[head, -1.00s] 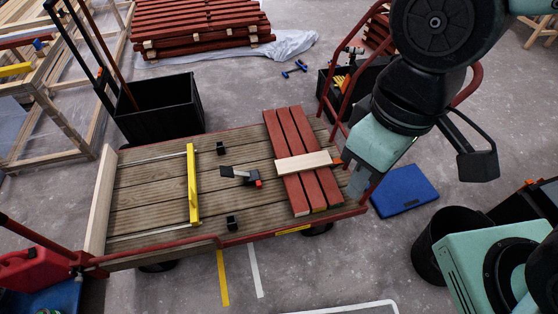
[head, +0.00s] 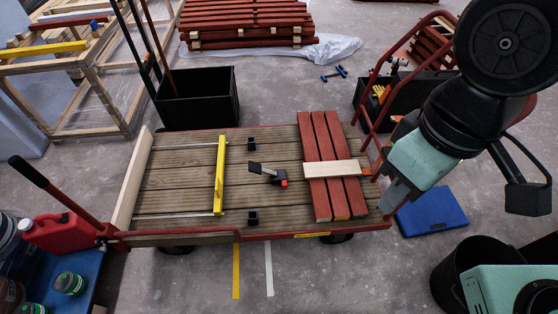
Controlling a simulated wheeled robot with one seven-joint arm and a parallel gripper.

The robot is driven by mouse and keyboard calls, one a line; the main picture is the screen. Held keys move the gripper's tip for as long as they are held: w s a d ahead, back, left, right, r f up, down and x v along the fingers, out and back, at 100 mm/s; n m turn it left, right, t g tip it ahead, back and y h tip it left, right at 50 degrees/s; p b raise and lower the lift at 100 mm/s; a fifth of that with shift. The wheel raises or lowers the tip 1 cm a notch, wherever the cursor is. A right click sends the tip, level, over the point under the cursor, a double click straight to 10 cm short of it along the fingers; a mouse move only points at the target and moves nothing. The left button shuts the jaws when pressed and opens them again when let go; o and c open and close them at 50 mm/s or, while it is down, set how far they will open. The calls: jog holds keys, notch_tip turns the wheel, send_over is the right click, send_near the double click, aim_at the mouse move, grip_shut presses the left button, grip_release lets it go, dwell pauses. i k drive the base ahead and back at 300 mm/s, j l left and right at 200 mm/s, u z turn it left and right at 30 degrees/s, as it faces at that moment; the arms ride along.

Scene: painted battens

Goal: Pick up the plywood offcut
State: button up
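A pale, flat wooden piece, which I take to be the plywood offcut (head: 325,169), lies crosswise on top of three red painted battens (head: 328,200). The battens lie side by side at the right end of the plank-topped cart (head: 185,185). My gripper (head: 390,200) hangs at the cart's right edge, to the right of the offcut and a little lower in the picture. It appears apart from the offcut. Its fingers are small and seen from the side, so I cannot tell how far they are open.
A yellow level (head: 220,175), a black-and-red clamp (head: 268,173) and small black blocks share the cart top. A red tubular handle (head: 376,85) rises at the cart's right end. A blue case (head: 432,210) and a black bucket (head: 475,255) stand on the floor at right.

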aim_at(344, 169)
jog(key=i+j+z, duration=0.1)
jog(key=j, duration=0.25)
jog(key=i+j+z, duration=0.1)
jog(key=i+j, duration=0.45)
jog(key=j, duration=0.15)
jog(key=i+j+z, duration=0.15)
jog(key=j, duration=0.2)
jog(key=i+j+z, duration=0.1)
jog(key=j, duration=0.25)
jog(key=i, duration=0.1)
